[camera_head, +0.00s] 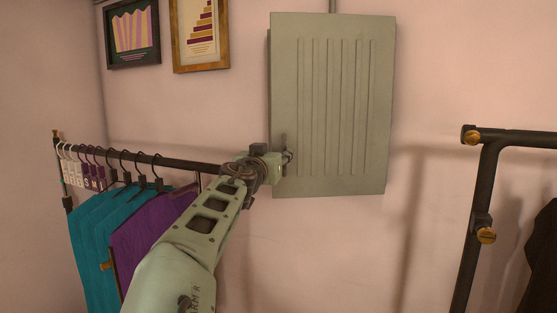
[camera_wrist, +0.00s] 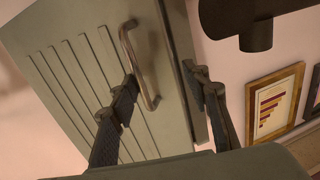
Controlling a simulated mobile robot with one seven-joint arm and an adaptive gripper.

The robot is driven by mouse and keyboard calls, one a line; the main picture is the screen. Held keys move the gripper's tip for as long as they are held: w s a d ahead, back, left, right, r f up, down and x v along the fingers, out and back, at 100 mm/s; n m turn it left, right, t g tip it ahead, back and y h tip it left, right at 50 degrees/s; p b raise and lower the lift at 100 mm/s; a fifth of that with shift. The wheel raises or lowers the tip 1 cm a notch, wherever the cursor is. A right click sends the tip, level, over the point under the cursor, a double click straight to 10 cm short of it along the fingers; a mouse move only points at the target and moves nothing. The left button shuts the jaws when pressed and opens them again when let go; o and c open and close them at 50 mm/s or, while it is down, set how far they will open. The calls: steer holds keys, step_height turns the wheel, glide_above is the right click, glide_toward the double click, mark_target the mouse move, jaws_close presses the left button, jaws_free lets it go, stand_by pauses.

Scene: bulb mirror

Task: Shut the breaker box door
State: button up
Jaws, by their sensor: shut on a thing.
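The breaker box door (camera_head: 333,105) is a grey-green ribbed panel on the pink wall. In the head view it lies flat or nearly flat over the box; I cannot tell whether a gap remains. My gripper (camera_head: 287,160) is at its lower left edge. In the wrist view the door (camera_wrist: 75,85) carries a metal bar handle (camera_wrist: 139,62). My gripper's fingers (camera_wrist: 165,95) stand apart, one over the door face beside the handle, the other by the door's edge. The gripper is shut on the door at its handle side; the exact contact is unclear.
A clothes rail (camera_head: 180,162) with teal (camera_head: 95,235) and purple garments (camera_head: 150,235) stands left, behind my arm. A dark pipe rack (camera_head: 482,190) stands right. Two framed pictures (camera_head: 132,32) (camera_head: 200,35) hang left of the box. The wall below the box is clear.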

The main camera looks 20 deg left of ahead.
steer(key=shift+o, duration=0.2)
steer(key=shift+n+y, duration=0.3)
steer(key=shift+y, duration=0.3)
steer(key=s+a, duration=0.1)
steer(key=s+a+b, duration=0.1)
steer(key=a, duration=0.1)
steer(key=shift+s+a+f, duration=0.15)
steer(key=shift+s+f, duration=0.05)
steer(key=shift+s, duration=0.05)
steer(key=shift+s+a+b, duration=0.4)
steer(key=shift+s+a, duration=0.5)
steer(key=shift+s, duration=0.2)
steer(key=shift+c, duration=0.2)
steer(key=shift+s+d+b, duration=0.2)
steer(key=shift+d+b, duration=0.4)
steer(key=shift+b, duration=0.1)
steer(key=shift+h+b, duration=0.3)
steer(key=shift+r, duration=0.2)
